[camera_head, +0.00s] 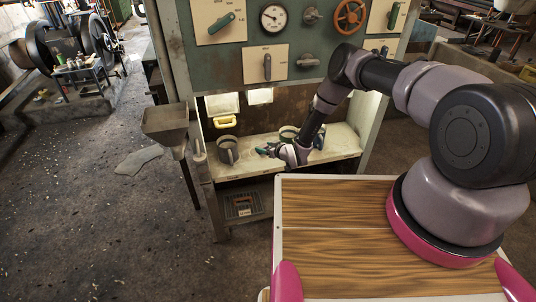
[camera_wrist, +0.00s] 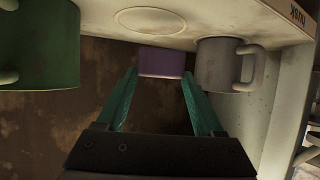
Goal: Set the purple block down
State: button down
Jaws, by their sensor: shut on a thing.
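The purple block (camera_wrist: 162,62) is between the teal fingertips of my gripper (camera_wrist: 160,75) in the wrist view, which shows the scene upside down. My gripper is shut on it. In the head view my gripper (camera_head: 264,151) is over the pale shelf (camera_head: 245,166) of the machine cabinet, between the two mugs; the block cannot be made out there. A round outline (camera_wrist: 150,20) is marked on the shelf close to the block. I cannot tell whether the block touches the shelf.
A grey mug (camera_head: 228,150) stands left of my gripper and a green mug (camera_head: 288,134) to the right; the wrist view shows the grey mug (camera_wrist: 228,65) close to the block. A yellow-handled thing (camera_head: 224,120) is behind. The panel with dials and levers overhangs the shelf.

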jog(key=shift+f, duration=2.25)
grip_release()
jog(key=shift+f, duration=0.1)
jog(key=shift+s+d+r, duration=0.15)
jog(key=shift+r, duration=0.05)
jog(key=v, duration=1.1)
jog(key=shift+s+d+r, duration=0.15)
jog(key=shift+s, duration=0.1)
